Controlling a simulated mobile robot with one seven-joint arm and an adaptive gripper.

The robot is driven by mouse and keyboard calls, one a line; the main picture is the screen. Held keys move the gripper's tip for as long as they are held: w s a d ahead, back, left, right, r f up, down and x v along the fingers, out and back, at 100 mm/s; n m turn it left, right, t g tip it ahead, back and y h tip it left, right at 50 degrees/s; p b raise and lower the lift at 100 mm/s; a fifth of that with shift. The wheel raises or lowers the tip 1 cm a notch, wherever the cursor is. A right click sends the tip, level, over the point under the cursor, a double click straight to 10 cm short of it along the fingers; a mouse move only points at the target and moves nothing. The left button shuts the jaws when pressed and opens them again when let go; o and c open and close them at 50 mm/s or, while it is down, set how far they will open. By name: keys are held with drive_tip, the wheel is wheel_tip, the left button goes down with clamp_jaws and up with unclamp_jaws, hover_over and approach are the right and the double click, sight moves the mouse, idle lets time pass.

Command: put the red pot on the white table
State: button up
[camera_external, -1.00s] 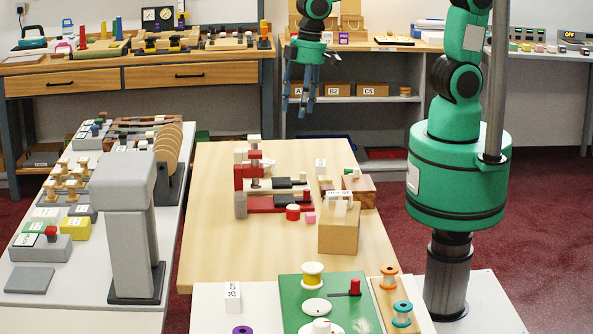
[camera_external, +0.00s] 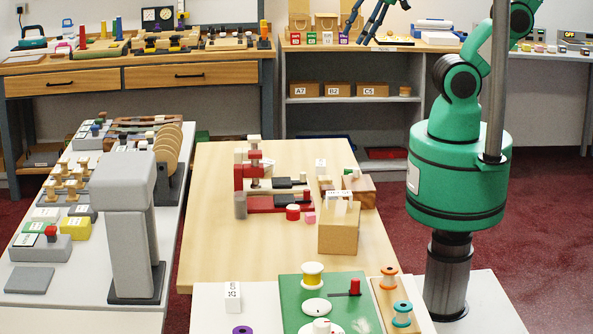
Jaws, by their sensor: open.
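A small red pot (camera_external: 293,212) with a white top stands upright on the light wooden table, just in front of the red clamp-like device. A white table (camera_external: 208,303) is at the front, bearing a green board and spools; another white-topped table (camera_external: 98,290) runs along the left. My gripper (camera_external: 356,32) is at the top of the picture, in front of the back shelf top, far above and beyond the red pot. Its dark fingers are spread and nothing shows between them.
A grey post (camera_external: 128,230) rises on the left table.

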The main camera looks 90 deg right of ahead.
drive_tip(key=shift+s+d+r, duration=0.1)
drive_tip(key=shift+s+d, duration=0.05)
drive_tip(key=shift+s, duration=0.35)
drive_tip(key=shift+o, duration=0.5)
drive_tip(key=shift+w, duration=0.15)
drive_tip(key=w+a+f+m+g, duration=0.1)
drive_tip(key=w+a+f+g, duration=0.1)
drive_tip(key=w+a+f, duration=0.5)
drive_tip(key=w+a+f+g, duration=0.1)
drive_tip(key=w+a+f, duration=0.3)
drive_tip(key=w, duration=0.5)
drive_tip(key=w+a+f+g, duration=0.1)
drive_tip(key=a+f, duration=0.3)
drive_tip(key=f, duration=0.6)
drive_tip(key=w+a+f+g, duration=0.1)
drive_tip(key=w+a+f, duration=0.3)
drive_tip(key=f, duration=0.6)
drive_tip(key=shift+w+a+m, duration=0.15)
drive_tip(key=shift+a+m, duration=0.25)
drive_tip(key=shift+a, duration=0.25)
drive_tip(key=b, duration=0.2)
hover_over(294, 209)
drive_tip(key=shift+f, duration=4.2)
